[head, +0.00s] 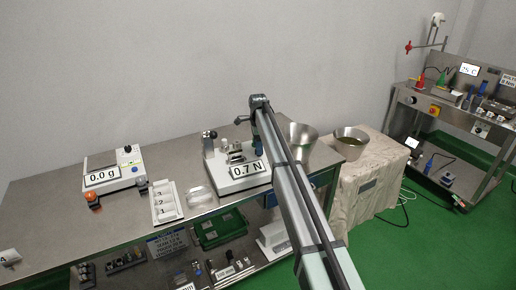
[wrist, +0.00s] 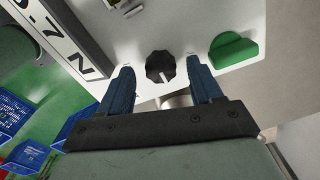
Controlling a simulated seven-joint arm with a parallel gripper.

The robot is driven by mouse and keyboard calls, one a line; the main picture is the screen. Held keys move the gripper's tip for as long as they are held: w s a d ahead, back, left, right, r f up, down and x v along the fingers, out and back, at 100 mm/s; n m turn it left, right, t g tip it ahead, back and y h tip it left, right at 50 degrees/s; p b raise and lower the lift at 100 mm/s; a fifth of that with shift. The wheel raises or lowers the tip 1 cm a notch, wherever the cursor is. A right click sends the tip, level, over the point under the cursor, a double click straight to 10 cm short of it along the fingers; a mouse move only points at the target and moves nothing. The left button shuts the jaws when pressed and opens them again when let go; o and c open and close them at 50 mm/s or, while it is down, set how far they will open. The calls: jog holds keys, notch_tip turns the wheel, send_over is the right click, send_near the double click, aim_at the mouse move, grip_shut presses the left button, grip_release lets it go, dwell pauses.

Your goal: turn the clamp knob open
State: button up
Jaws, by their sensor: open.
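A black faceted knob (wrist: 160,66) with a pale pointer mark shows in the wrist view, on the white body of the force tester (head: 237,171). It looks like the clamp knob. My gripper (wrist: 161,68) is open, its two blue fingers on either side of the knob, with gaps visible between finger and knob. I cannot tell whether the fingertips are level with the knob in depth. In the head view my arm hides the knob, and a blue finger (head: 257,148) shows at the tester's right end. The tester's display (head: 245,171) reads 0.7 N.
A green half-round part (wrist: 233,50) sits beside the right finger. A scale (head: 115,169) reading 0.0 g and a white numbered tray (head: 167,203) stand to the left on the steel table (head: 60,200). Metal bowls (head: 302,140) stand right of the tester.

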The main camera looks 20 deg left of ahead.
jog(key=shift+f, duration=0.7)
jog(key=c, duration=1.1)
